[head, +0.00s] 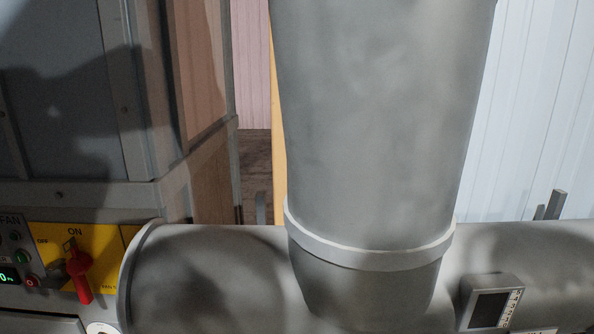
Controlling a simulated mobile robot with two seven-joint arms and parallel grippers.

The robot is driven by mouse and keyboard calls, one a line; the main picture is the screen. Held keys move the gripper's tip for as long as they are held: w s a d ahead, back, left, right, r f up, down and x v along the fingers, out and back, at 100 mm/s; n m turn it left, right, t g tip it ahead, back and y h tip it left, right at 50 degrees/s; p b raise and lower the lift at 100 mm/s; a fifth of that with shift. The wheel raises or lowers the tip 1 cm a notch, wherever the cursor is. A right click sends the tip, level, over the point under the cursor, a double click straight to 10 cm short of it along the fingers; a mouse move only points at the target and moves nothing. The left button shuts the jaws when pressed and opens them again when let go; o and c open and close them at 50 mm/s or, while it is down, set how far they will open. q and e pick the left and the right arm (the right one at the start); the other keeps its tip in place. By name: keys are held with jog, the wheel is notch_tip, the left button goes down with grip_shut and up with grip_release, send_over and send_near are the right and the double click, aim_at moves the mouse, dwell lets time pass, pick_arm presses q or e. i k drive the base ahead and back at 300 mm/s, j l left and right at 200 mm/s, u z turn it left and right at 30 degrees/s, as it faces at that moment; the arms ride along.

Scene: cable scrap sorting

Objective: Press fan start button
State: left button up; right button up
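The fan control panel (12,240) is at the lower left edge of the head view, marked FAN and cut off by the picture's edge. A small green button (22,257) sits on it, with a red button (31,282) below. A lit green display (8,277) is beside them. To the right is a yellow plate (110,240) marked OFF and ON, with a red rotary handle (80,277) that tilts down to the right. Neither of my grippers is in view.
A large grey vertical duct (380,120) fills the middle and joins a horizontal grey pipe (215,270) along the bottom. A small box with a dark face (490,305) sits on the pipe at right. A grey cabinet (60,110) stands behind the panel, with a dark shadow on it.

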aim_at(20, 258)
jog(key=u, duration=1.45)
